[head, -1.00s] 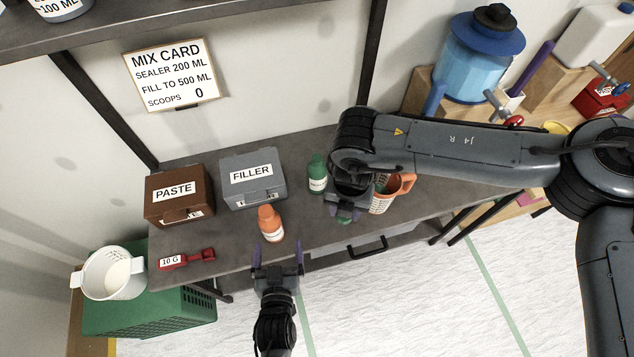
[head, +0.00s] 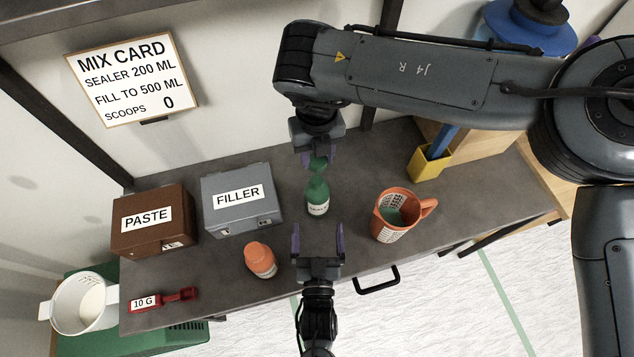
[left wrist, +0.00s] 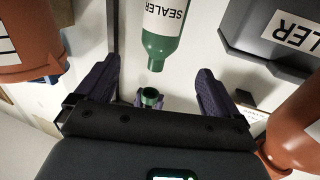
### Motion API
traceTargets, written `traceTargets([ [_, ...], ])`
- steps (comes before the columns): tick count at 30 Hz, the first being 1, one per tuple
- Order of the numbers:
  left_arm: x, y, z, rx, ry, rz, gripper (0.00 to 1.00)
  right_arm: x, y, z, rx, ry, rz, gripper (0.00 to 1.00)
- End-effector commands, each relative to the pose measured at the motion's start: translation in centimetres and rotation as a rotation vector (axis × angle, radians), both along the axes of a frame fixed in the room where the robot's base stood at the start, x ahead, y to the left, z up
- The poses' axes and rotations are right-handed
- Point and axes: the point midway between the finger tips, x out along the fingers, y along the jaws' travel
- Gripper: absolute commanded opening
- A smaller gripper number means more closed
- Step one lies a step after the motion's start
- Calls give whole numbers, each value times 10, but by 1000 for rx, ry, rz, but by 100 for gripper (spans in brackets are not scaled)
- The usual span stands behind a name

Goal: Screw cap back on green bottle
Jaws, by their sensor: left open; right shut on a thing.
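The green bottle (head: 317,197) stands upright on the grey bench, with a white label and a narrow open neck. It also shows inverted in the left wrist view (left wrist: 158,38), its label reading SEALER. My right gripper (head: 318,158) is shut on the green cap (head: 318,165), held above and slightly behind the bottle's neck. The cap also shows in the left wrist view (left wrist: 150,96), apart from the neck. My left gripper (head: 318,232) is open and empty in front of the bottle, its purple fingers (left wrist: 157,85) spread and not touching it.
An orange cup (head: 386,226) with green contents stands right of the bottle. An orange bottle (head: 260,262) stands front left. The grey FILLER box (head: 243,214) and brown PASTE box (head: 150,240) are further left. A red scoop (head: 178,295) lies near the front edge.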

Motion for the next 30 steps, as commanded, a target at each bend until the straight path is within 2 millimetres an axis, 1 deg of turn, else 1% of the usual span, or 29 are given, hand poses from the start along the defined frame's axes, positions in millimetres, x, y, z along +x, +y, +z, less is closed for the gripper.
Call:
traceTargets([
  [13, 0, 0, 0, 0, 1, 0, 96, 0, 0, 0, 0, 0, 0, 14],
  [17, 5, 0, 0, 0, 0, 0, 96, 0, 0, 0, 0, 0, 0, 14],
  [20, 14, 0, 0, 0, -1, 1, 96, 0, 0, 0, 0, 0, 0, 14],
  [23, 26, 1, 1, 0, -2, 1, 96, 0, 0, 0, 0, 0, 0, 14],
  [30, 66, 1, 1, 1, -2, 0, 96, 0, 0, 0, 0, 0, 0, 14],
])
